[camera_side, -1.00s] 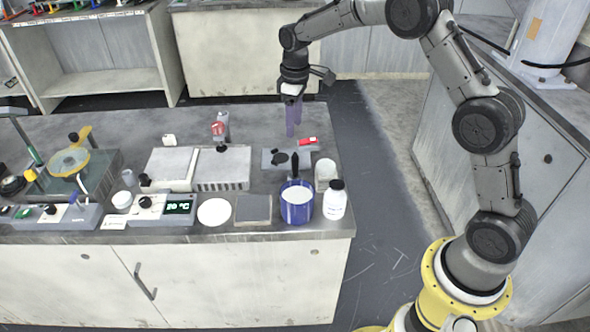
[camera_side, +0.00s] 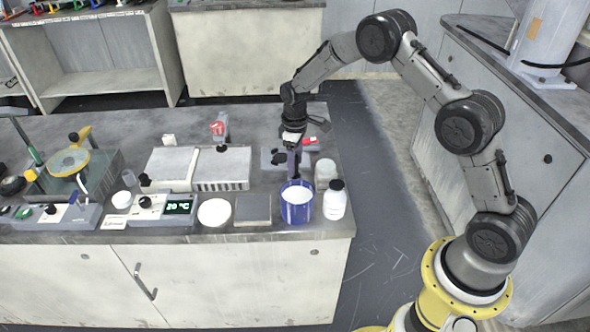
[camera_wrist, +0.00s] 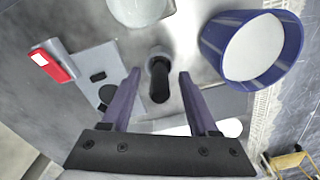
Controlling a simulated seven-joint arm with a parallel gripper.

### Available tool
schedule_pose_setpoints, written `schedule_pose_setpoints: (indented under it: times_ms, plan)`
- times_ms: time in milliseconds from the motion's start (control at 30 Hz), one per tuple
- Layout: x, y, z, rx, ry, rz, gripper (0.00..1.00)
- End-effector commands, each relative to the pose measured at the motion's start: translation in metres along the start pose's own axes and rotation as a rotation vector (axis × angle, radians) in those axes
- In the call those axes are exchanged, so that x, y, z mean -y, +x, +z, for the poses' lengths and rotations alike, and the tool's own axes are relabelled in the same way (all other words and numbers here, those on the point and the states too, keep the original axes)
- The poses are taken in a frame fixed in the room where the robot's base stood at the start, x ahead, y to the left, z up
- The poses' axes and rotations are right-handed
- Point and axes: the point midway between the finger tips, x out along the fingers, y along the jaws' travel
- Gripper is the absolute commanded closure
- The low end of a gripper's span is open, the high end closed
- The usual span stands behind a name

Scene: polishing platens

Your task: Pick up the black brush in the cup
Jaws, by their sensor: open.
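The black brush (camera_wrist: 159,82) stands upright in the wrist view, its lower end in a small grey round cup (camera_wrist: 158,53). In the side view my gripper's fingers hide most of the brush, just behind the blue cup. My gripper (camera_wrist: 158,76) is open, with one purple finger on each side of the brush in the wrist view. Gaps show on both sides, and nothing is held. In the side view my gripper (camera_side: 294,172) points down at the brush; I cannot tell exactly how far down the brush the fingertips reach.
A blue cup (camera_wrist: 212,40) with white contents is close to the right finger. A clear beaker (camera_side: 326,174) and a white bottle (camera_side: 334,203) stand beside it near the bench edge. A red box (camera_wrist: 52,62) and a grey plate (camera_wrist: 97,62) lie left in the wrist view.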

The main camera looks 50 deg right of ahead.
Motion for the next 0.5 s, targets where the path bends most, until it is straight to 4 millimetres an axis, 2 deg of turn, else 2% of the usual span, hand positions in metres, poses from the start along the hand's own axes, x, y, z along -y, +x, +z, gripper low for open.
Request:
schedule_pose_setpoints:
  times_ms: [133, 433, 500]
  plan:
    - [0.000, 0.017, 0.000, 0.000, 0.000, 0.000, 0.40]
    - [-0.001, 0.021, -0.001, -0.002, 0.000, 0.001, 0.40]
    - [-0.001, 0.021, -0.001, -0.002, 0.000, 0.001, 0.52]
